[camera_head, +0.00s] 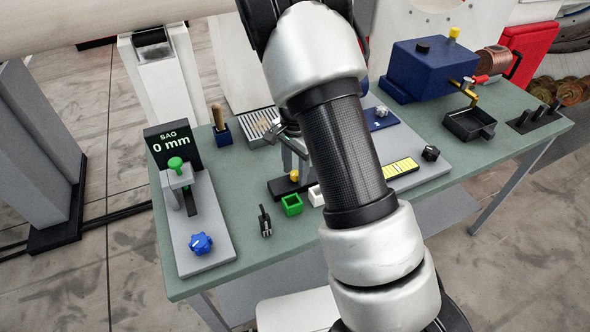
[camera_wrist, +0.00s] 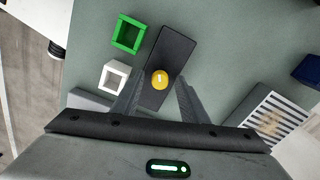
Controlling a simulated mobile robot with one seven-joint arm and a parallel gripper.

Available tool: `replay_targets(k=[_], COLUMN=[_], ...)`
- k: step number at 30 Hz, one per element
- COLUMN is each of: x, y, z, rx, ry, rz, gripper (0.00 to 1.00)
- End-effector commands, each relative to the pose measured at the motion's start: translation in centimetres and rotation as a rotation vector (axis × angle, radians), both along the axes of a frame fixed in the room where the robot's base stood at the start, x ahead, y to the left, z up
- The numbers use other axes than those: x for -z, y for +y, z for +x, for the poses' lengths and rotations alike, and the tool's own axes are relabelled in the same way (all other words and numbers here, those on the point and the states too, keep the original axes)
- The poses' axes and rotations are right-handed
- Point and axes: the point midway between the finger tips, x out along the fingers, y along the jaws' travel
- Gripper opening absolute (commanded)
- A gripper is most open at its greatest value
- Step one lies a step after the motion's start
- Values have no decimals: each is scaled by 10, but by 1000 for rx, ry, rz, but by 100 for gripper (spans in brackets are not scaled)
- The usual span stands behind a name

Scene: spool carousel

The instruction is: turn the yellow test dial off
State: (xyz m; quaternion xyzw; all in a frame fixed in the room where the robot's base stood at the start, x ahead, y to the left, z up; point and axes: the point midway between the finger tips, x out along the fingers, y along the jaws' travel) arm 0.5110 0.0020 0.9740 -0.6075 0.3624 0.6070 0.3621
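The yellow test dial (camera_wrist: 160,82) is a small round knob with a pale mark on top, on a long black plate (camera_wrist: 172,47). In the head view the yellow dial (camera_head: 294,175) shows small on its plate (camera_head: 279,188), below my gripper (camera_head: 291,160). In the wrist view my gripper (camera_wrist: 158,89) is open, with one grey finger on each side of the dial. Gaps show between the dial and both fingers. Nothing is held. The mark is too small to read the dial's setting. My arm hides the middle of the bench in the head view.
A green box (camera_wrist: 129,35) and a white box (camera_wrist: 113,77) stand close beside the black plate. A slotted tray (camera_wrist: 275,119) lies to the right.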

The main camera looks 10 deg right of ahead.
Motion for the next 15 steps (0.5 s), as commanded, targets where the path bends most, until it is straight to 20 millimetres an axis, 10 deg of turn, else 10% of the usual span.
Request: replay_targets(k=[8, 15], x=[2, 2], y=[0, 0], z=[0, 0], rx=[0, 0], ry=[0, 0], rz=[1, 1], gripper=[40, 3])
